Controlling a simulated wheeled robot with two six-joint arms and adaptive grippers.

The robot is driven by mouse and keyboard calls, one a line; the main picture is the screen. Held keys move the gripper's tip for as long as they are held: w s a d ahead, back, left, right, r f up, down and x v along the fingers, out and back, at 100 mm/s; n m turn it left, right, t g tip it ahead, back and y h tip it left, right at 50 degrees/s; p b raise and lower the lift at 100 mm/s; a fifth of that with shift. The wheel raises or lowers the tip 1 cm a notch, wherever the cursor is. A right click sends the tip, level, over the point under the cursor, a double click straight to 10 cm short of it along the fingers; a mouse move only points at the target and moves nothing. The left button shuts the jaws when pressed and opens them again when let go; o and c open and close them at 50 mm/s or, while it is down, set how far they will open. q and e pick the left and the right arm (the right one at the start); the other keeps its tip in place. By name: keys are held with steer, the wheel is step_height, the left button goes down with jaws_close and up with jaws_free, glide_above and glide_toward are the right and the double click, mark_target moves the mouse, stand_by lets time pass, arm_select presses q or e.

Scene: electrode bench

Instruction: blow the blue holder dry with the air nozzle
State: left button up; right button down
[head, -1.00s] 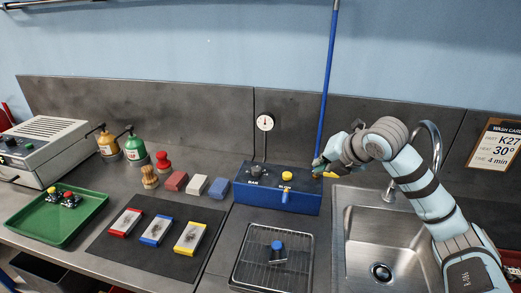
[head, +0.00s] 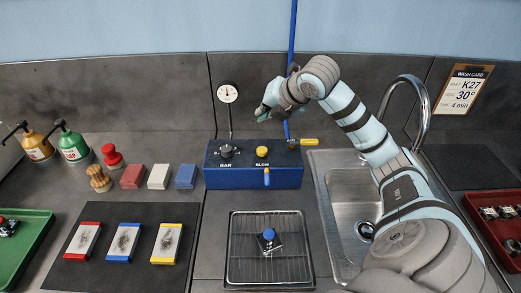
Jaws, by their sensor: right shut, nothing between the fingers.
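The blue holder (head: 269,234), a blue-topped piece on a small metal base, stands on the wire rack of a tray (head: 232,262). Behind it is a blue box (head: 225,178) with a dark BAR knob (head: 226,151), a yellow BLOW button (head: 262,152) and a small orange-and-blue piece (head: 267,178) on its front. I cannot tell whether that piece is the air nozzle. My right gripper (head: 262,113) is shut and empty, above the back of the box and apart from the holder. My left gripper is out of view.
A blue pole or hose (head: 292,35) and a yellow piece (head: 304,142) are by the box's right end. A sink (head: 345,205) with a tall tap (head: 424,110) lies right. Colored blocks and a dark mat (head: 140,214) with three cards lie left.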

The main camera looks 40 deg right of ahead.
mark_target(265, 149)
steer(key=f+b, duration=0.4)
steer(key=f, duration=0.1)
steer(key=f+b, duration=0.2)
steer(key=shift+s+f, duration=0.3)
steer(key=shift+f, duration=0.1)
steer(key=shift+s+r, duration=0.15)
stand_by(0.8)
steer(key=shift+f+b, duration=0.5)
steer(key=shift+b, duration=0.1)
steer(key=shift+f+b, duration=0.6)
stand_by(0.4)
steer(key=shift+r+p, duration=0.9)
steer(key=shift+r, duration=0.2)
